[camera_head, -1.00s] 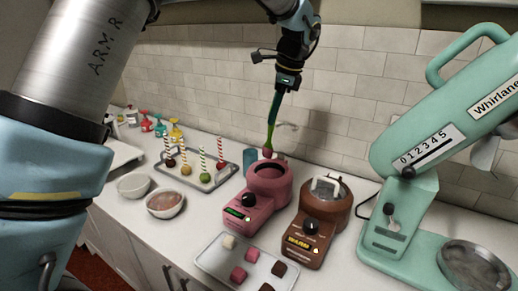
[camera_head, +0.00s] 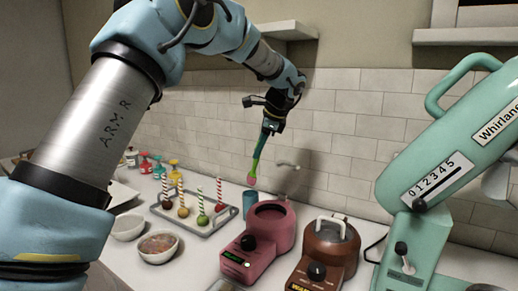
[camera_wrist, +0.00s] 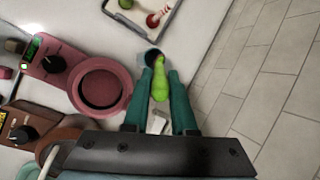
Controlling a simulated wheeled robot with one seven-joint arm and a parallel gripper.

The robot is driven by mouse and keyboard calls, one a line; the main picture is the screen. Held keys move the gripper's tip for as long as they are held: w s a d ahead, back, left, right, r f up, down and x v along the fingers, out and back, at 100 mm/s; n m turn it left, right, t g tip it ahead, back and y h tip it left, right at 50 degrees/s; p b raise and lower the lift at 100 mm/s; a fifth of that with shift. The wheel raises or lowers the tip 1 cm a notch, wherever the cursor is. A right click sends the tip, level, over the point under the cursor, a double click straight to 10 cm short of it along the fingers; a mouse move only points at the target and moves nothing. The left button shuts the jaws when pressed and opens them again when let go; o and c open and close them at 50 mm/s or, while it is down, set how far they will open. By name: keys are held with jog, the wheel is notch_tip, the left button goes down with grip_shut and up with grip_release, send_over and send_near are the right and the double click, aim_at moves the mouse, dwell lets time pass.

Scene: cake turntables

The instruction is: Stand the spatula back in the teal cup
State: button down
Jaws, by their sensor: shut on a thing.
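The spatula, with a green body (camera_head: 257,162) and a pink tip, hangs tip down from my gripper (camera_head: 263,143), slightly tilted. The teal cup (camera_head: 249,203) stands on the counter behind the pink melting pot. In the head view the pink tip appears just above the cup's rim. In the wrist view my gripper (camera_wrist: 161,76) is shut on the spatula (camera_wrist: 160,82), whose green part overlaps the near side of the cup (camera_wrist: 151,52). The pink tip is hidden there, and the exact height gap is hard to tell.
The pink pot (camera_head: 268,228) and the brown pot (camera_head: 330,246) stand close to the cup. A tray of cake pops (camera_head: 224,212) is to its left. The tiled wall (camera_head: 335,150) is behind, and a large teal mixer (camera_head: 425,175) stands at the right.

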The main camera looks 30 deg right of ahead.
notch_tip(320, 180, down, 10)
jog(key=b, duration=0.5)
dwell(0.4)
jog(key=shift+r, duration=0.1)
jog(key=c, duration=0.6)
grip_release()
jog(key=shift+c, duration=0.2)
jog(key=shift+r, duration=0.1)
jog(key=b+v, duration=0.2)
jog(key=v, duration=0.8)
jog(key=shift+s+r, duration=0.15)
jog(key=shift+r, duration=0.2)
